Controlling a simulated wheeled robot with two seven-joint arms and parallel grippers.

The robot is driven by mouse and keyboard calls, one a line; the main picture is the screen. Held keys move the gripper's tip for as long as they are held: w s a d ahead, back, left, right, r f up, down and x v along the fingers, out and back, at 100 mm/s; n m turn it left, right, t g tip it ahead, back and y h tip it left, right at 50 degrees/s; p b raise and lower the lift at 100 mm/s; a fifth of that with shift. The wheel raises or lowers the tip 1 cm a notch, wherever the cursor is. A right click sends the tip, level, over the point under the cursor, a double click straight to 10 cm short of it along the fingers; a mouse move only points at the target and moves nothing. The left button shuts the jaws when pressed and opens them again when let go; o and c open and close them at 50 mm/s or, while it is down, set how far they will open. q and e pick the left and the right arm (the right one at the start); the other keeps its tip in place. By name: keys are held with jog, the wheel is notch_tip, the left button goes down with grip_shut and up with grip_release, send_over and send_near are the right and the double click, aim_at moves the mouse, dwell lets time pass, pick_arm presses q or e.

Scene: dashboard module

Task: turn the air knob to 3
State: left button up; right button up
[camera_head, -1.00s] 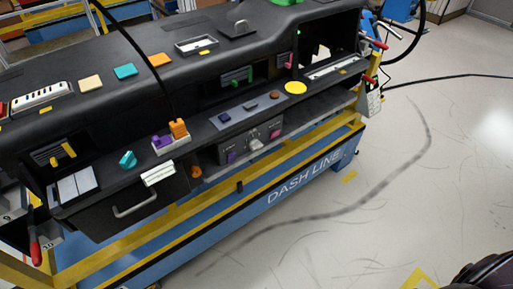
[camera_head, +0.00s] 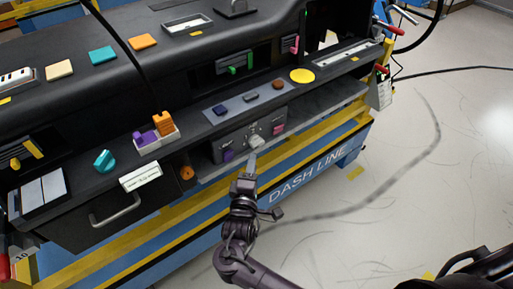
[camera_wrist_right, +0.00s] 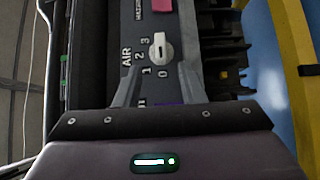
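The air knob (camera_head: 255,141) is a pale knob on the grey control panel at the front of the dashboard. My right gripper (camera_head: 252,160) reaches up to the knob from the front. In the wrist view its fingers (camera_wrist_right: 159,72) are apart, with the tips on either side of the knob's lower part; contact is not clear. My left gripper is out of view.
A purple knob (camera_head: 228,155) and a pink button (camera_head: 279,129) flank the air knob on the panel. A shelf with several small buttons (camera_head: 250,97) juts above. A yellow rail (camera_head: 205,187) runs below. The floor (camera_head: 400,215) at right is clear.

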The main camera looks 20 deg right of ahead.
aim_at(257, 147)
jog(key=x, duration=0.7)
jog(key=shift+s, duration=0.1)
jog(key=shift+c, duration=0.5)
grip_shut()
